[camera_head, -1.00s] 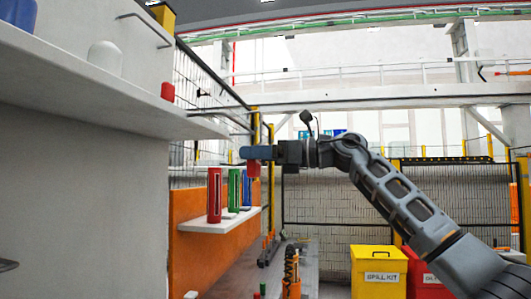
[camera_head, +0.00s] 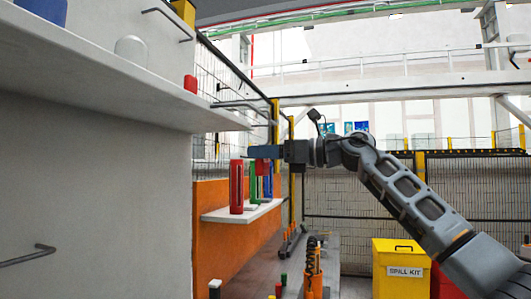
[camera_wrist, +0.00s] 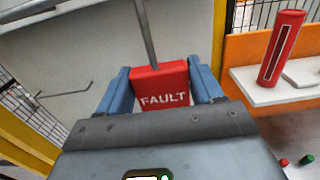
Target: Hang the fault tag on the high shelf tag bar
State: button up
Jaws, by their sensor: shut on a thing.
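The red fault tag (camera_wrist: 160,88) with white FAULT lettering is between the blue jaws of my gripper (camera_wrist: 165,92) in the wrist view. In the head view my gripper (camera_head: 266,153) is level, with a bit of the red tag (camera_head: 262,165) below the jaws. A thin grey rod (camera_wrist: 146,35) runs up from the tag's top edge; I cannot tell whether it touches the tag. The high white shelf (camera_head: 100,88) is at upper left. Thin bars (camera_head: 245,106) jut from its far end, just above and left of my gripper. I cannot tell if the tag touches them.
A lower white shelf (camera_head: 215,215) holds red (camera_head: 237,188), green and blue cylinders just below and left of my gripper. A white dome (camera_head: 131,48) and a red item (camera_head: 190,83) stand on the high shelf. A yellow spill kit bin (camera_head: 398,272) is at lower right.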

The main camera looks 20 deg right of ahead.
jog(key=o, duration=1.1)
